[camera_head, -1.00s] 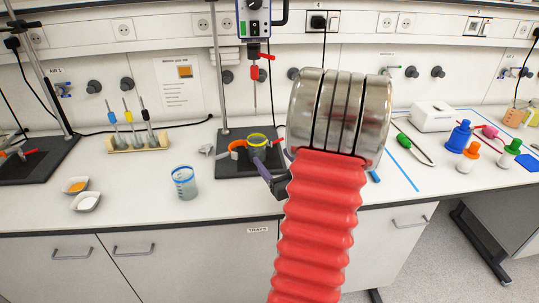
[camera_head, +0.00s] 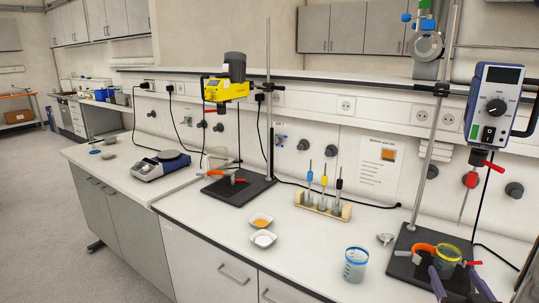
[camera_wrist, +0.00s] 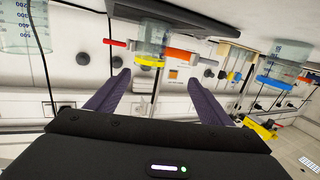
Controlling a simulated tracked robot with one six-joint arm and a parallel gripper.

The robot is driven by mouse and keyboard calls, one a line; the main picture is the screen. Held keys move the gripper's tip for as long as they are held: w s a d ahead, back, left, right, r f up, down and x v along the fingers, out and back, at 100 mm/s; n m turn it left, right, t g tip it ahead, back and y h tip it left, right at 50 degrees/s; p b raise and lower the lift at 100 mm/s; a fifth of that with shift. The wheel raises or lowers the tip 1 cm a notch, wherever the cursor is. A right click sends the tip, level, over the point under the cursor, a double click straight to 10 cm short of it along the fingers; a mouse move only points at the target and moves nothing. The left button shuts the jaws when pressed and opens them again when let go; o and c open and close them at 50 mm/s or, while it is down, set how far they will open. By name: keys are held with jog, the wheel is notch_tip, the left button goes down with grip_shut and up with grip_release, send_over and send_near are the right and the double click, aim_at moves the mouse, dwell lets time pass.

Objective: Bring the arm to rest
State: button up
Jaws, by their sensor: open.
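My gripper (camera_head: 456,278) shows in the lower right corner of the head view, its two dark purple fingers spread apart. In the wrist view my gripper (camera_wrist: 158,80) is open, with nothing between its fingers. Just beyond it stands a small yellow-rimmed beaker (camera_head: 446,257) beside an orange clamp on a stirrer stand. The yellow-rimmed beaker also shows in the wrist view (camera_wrist: 151,42), upside down and ahead of the fingers. Most of my arm is outside the head view.
A blue-rimmed beaker (camera_head: 355,266) stands left of the stand's black base. Bench between dishes and beaker is clear.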

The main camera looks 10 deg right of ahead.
jog(key=w+a+r+n+g+y, duration=0.1)
jog(key=w+a+r+g, duration=0.2)
jog(key=a, duration=0.8)
jog(key=w+a+r+n+g+y, duration=0.1)
jog(key=w+a+r+g+y, duration=0.2)
jog(key=a, duration=0.7)
jog(key=s+a+n+g+y, duration=0.1)
jog(key=s+a, duration=0.5)
jog(key=a, duration=0.6)
jog(key=s+a+n+g+y, duration=0.2)
jog(key=s+a, duration=0.5)
jog(key=a, duration=0.5)
jog(key=shift+s+r+y, duration=0.15)
jog(key=shift+r+y, duration=0.3)
jog(key=shift+y, duration=0.15)
